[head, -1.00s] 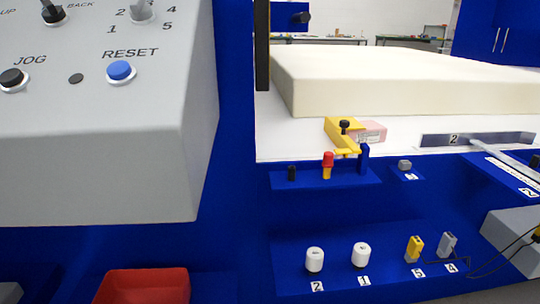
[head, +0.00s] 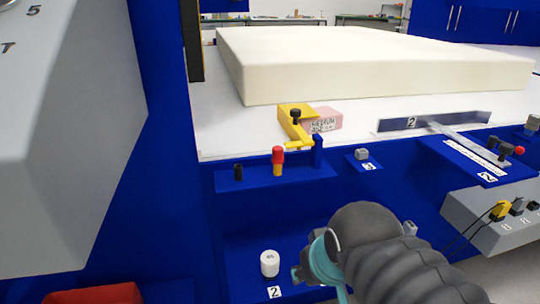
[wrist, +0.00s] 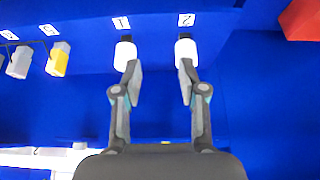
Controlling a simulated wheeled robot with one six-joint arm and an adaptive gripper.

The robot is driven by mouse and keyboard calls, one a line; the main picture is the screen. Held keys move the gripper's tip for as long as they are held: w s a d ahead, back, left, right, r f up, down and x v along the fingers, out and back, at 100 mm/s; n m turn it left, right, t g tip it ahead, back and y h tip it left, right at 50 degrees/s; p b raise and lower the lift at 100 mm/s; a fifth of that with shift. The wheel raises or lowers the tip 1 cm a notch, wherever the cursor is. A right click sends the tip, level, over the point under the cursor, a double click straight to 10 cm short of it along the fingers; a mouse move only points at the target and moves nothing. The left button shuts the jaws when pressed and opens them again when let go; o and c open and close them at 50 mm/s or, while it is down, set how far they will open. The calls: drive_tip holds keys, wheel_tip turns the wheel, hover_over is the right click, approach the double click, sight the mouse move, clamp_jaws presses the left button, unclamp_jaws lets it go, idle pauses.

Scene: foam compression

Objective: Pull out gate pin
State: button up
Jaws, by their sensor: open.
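A yellow bracket (head: 292,122) with a black knob (head: 295,116) on top stands at the front edge of the white table. I cannot tell which of these is the gate pin. My gripper (wrist: 160,75) is open and empty in the wrist view, its fingers pointing at the lower blue shelf. In the head view my arm covers the lower middle, below and right of the red-topped pin.
White cylinder 2 (head: 269,263) stands on the lower shelf; cylinder 1 (wrist: 125,55) shows in the wrist view. Yellow block 5 (wrist: 58,60) is left of it. A foam slab (head: 370,60) and a pink block (head: 323,119) lie on the table. A grey panel (head: 60,130) stands left.

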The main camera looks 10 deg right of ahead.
drive_tip(key=shift+o, duration=1.4)
wheel_tip(320, 180, up, 21)
drive_tip(key=g+p, duration=0.1)
drive_tip(key=g, duration=0.5)
hover_over(278, 148)
drive_tip(key=shift+w+r, duration=0.1)
drive_tip(key=shift+r, duration=0.05)
drive_tip(key=shift+f+b, duration=1.55)
drive_tip(key=shift+f, duration=2.95)
drive_tip(key=shift+p, duration=0.6)
